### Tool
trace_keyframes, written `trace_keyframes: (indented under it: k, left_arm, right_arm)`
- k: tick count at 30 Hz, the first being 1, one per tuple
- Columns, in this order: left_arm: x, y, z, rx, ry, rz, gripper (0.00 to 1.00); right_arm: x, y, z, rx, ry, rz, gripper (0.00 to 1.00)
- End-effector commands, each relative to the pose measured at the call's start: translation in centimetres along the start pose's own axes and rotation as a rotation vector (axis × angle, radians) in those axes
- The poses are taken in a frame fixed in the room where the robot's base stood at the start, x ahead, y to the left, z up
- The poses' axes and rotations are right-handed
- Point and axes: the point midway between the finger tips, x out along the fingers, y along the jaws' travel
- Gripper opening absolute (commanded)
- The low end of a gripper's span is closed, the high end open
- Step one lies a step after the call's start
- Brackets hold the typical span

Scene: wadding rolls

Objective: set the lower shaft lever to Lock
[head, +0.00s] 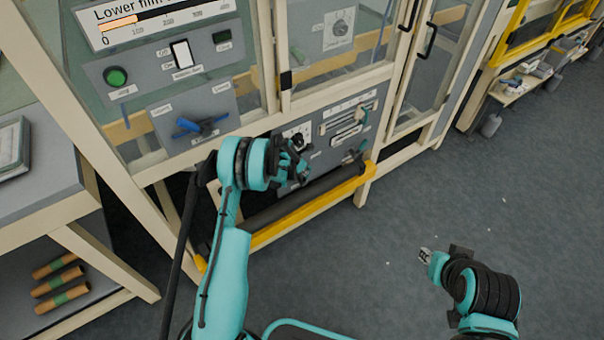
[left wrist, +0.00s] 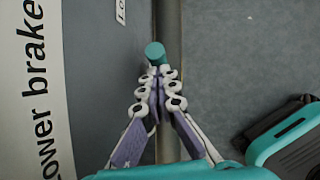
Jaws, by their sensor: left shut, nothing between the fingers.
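A lever with a teal end (head: 358,152) sits on the lower grey panel in the head view. Its label is too small to read, so I cannot tell for sure that it is the lower shaft lever. My left gripper (head: 300,160) is in front of this panel, left of that lever, and hides part of the panel. In the left wrist view its fingers (left wrist: 160,84) are shut and empty, with a round teal end (left wrist: 155,52) just beyond the tips; I cannot tell whether they touch. My right gripper (head: 432,258) is over the floor at lower right, its jaws unclear.
A blue lever (head: 195,127) sits on the upper-left panel below a green button (head: 116,76). A dark roller (head: 305,198) and a yellow rail (head: 310,208) run below the lower panel. A label reading "Lower brake" (left wrist: 40,95) is in the left wrist view. Open floor (head: 390,270) lies at right.

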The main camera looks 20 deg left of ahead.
Motion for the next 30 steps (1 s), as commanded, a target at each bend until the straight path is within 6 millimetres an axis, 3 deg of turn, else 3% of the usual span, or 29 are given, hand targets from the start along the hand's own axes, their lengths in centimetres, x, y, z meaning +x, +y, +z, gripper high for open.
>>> trace_keyframes:
  k: [23,30]
  left_arm:
    - [0.3,-0.2,0.8,0.0,-0.001,0.0,0.0]
    - [-1.4,0.9,0.3,0.002,-0.001,-0.001,0.0]
  right_arm:
    - [0.3,0.0,0.2,0.0,0.0,0.0,0.27]
    - [-0.1,0.0,-0.1,0.0,0.0,0.0,0.27]
